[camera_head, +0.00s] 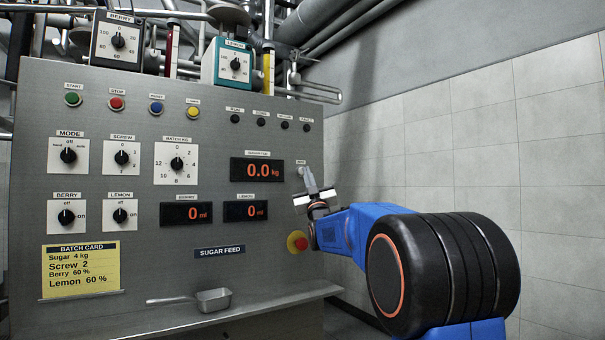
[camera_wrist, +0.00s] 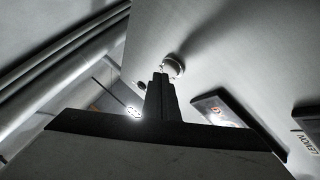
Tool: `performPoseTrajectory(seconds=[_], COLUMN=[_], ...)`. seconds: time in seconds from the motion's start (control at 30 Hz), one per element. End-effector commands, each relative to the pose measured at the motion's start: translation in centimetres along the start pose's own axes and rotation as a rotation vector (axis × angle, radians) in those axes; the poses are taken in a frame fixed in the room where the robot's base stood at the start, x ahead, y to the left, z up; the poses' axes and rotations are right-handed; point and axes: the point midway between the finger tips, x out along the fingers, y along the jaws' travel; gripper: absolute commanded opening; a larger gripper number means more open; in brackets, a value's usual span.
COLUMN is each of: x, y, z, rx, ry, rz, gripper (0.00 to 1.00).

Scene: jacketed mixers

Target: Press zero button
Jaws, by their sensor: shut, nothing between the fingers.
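The zero button is a small pale round button under a small label at the right edge of the grey panel (camera_head: 225,120), right of the 0.0 kg display (camera_head: 257,170). It shows in the wrist view as a white knob (camera_wrist: 174,66). My gripper (camera_head: 306,170) is shut and empty, its narrow fingertips pointing at the button and partly covering it in the head view. In the wrist view the closed fingertips (camera_wrist: 160,76) overlap the button's lower left side. I cannot tell whether they touch it.
A red knob on a yellow base (camera_head: 297,241) sits just below my gripper. Two displays reading 0 ml (camera_head: 245,211) are to the left. A metal scoop (camera_head: 212,299) rests on the panel's ledge. A tiled wall (camera_head: 450,130) stands at the right.

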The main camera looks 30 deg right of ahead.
Motion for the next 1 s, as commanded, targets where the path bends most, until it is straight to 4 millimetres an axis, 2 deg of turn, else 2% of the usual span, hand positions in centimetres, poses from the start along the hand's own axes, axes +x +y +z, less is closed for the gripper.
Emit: performPoseTrajectory(seconds=[0.57,1.0], x=[-0.7,-2.9], y=[0.5,2.2], z=[-0.5,-2.2], rx=[0.0,0.0], ry=[0.0,0.001], rz=[0.0,0.001], gripper=[0.0,0.0])
